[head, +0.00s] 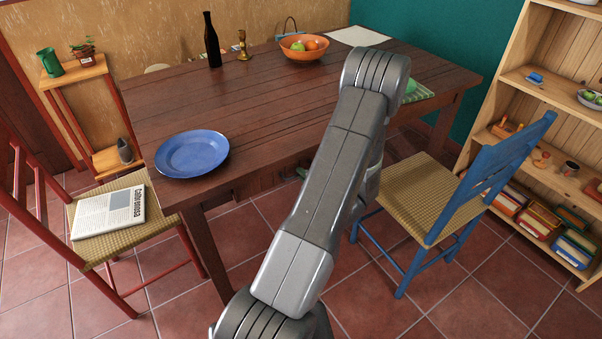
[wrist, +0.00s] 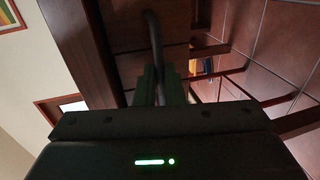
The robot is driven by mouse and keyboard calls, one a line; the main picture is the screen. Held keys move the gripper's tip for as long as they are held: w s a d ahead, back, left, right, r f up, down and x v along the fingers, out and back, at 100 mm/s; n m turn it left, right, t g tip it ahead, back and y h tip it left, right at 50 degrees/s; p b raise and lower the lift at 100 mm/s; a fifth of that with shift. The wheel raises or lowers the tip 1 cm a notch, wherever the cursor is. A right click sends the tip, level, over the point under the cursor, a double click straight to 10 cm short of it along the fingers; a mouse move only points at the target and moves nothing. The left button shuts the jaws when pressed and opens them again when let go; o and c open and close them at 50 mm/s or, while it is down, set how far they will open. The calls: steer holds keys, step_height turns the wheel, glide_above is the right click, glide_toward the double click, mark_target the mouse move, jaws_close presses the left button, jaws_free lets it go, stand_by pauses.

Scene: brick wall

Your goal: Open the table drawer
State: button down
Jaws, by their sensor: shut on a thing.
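The dark brown wooden table (head: 260,105) stands in the middle of the head view. In the wrist view its edge (wrist: 82,45) runs down the left, with the reddish-brown drawer front (wrist: 122,28) beside it. A dark, curved drawer handle (wrist: 155,45) crosses the drawer front. My gripper (wrist: 162,85) is shut on the handle, with its dark green fingers on either side of it. I cannot tell whether the drawer is pulled out at all.
A blue chair (head: 490,170) stands close to the right of my arm. A red chair (head: 110,215) with a newspaper is at the left. A blue plate (head: 192,153) lies near the table's front corner. Tiled floor (head: 190,305) is clear at front left.

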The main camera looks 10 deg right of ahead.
steer(key=f+p+v, duration=0.1)
steer(key=f+v, duration=0.1)
steer(key=v, duration=0.9)
steer(key=s+f+p+v, duration=0.1)
steer(key=f+v, duration=0.1)
steer(key=v, duration=0.9)
steer(key=shift+f, duration=0.3)
steer(key=shift+d, duration=0.1)
steer(key=c, duration=1.5)
jaws_free()
steer(key=shift+c, duration=0.2)
steer(key=p+v, duration=0.1)
steer(key=v, duration=1.2)
steer(key=shift+s, duration=0.4)
steer(key=shift+d, duration=0.1)
